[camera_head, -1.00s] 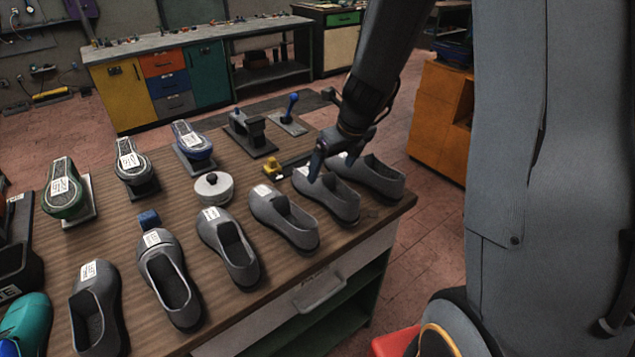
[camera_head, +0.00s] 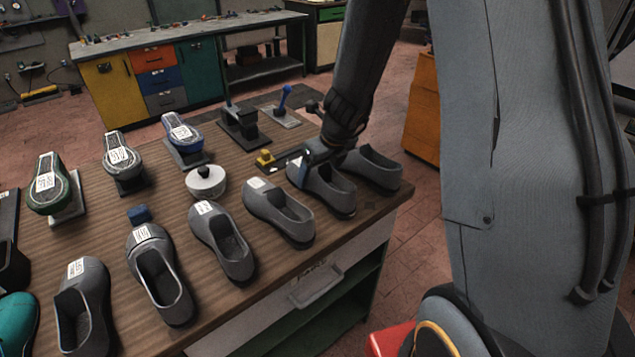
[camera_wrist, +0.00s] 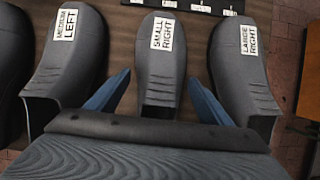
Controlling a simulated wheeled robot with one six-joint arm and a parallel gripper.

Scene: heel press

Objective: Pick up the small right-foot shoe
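The small right shoe (camera_wrist: 160,55) is grey with a white "SMALL RIGHT" label and lies in the middle of the wrist view. In the head view, it is the second shoe from the right (camera_head: 335,192) in the front row, partly covered by my gripper. My gripper (camera_wrist: 158,76) is open, with one blue finger on each side of this shoe; whether they touch it I cannot tell. In the head view, my gripper (camera_head: 312,168) is low over the shoe's labelled end. The shoe's heel end is hidden in the wrist view.
The medium left shoe (camera_wrist: 68,50) and large right shoe (camera_wrist: 240,65) stand close on either side. More grey shoes (camera_head: 225,240) line the table's front edge. Behind are a yellow-topped block (camera_head: 264,158), a round white piece (camera_head: 206,182) and several lasts (camera_head: 122,160).

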